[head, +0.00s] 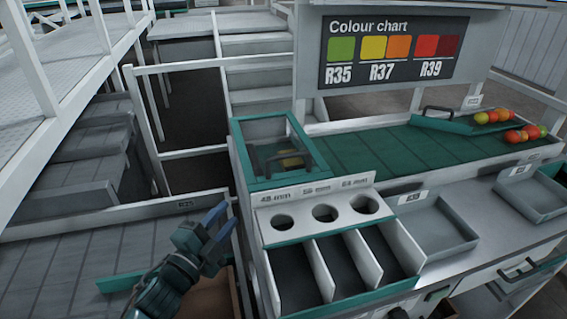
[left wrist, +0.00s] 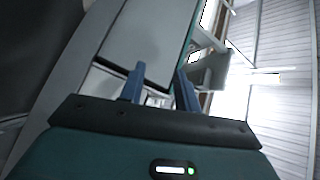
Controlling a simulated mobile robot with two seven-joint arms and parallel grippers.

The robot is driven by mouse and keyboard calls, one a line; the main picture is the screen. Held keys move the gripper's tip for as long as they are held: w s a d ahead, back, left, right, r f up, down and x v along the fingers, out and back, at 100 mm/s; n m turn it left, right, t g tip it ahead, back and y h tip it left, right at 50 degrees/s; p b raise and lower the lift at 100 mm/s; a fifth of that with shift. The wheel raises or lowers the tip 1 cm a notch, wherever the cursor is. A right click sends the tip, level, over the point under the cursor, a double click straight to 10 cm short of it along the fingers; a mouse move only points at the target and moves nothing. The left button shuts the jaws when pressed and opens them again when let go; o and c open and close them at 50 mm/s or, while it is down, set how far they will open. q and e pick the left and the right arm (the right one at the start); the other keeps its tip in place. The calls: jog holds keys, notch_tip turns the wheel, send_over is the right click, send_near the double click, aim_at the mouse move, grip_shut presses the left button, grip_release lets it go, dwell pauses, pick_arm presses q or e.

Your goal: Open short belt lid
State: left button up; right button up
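A teal-framed lid with a see-through pane (head: 276,150) lies flat, looking shut, at the left end of the green belt (head: 370,142) in the head view. A dark bar handle and something yellowish show at its pane. My left gripper (head: 222,222) is in front of and lower left of the lid, beside the sizing box, apart from both. In the left wrist view its two blue fingers (left wrist: 160,88) stand apart with nothing between them. A grey-green panel (left wrist: 150,45) lies beyond the fingers; I cannot tell which part it is. My right gripper is not clearly visible.
A sizing box with three holes (head: 292,207) and open bins (head: 348,268) stands in front of the lid. A teal tray with a handle (head: 452,124) and several tomatoes (head: 493,117) lie on the belt's right. A grey tray (head: 435,232) sits at right. White railings (head: 145,130) stand at left.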

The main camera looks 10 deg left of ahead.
aim_at(285, 156)
pick_arm(q)
jog(key=w+r+m+g+h, duration=0.2)
jog(key=r+m+g+h, duration=0.3)
jog(key=m, duration=1)
jog(key=w+r+m+g+h, duration=0.3)
jog(key=r+m+g+h, duration=0.25)
jog(key=m, duration=0.95)
jog(key=shift+n, duration=0.3)
jog(key=p+x, duration=0.2)
jog(key=x, duration=0.9)
jog(key=shift+s+d, duration=0.1)
jog(key=shift+d, duration=0.15)
jog(key=shift+d+f+p, duration=0.1)
jog(key=shift+d+p, duration=0.25)
jog(key=shift+d, duration=0.15)
pick_arm(e)
jog(key=shift+s+d+r, duration=0.2)
jog(key=shift+d+r, duration=0.15)
pick_arm(q)
jog(key=shift+c, duration=0.5)
grip_shut()
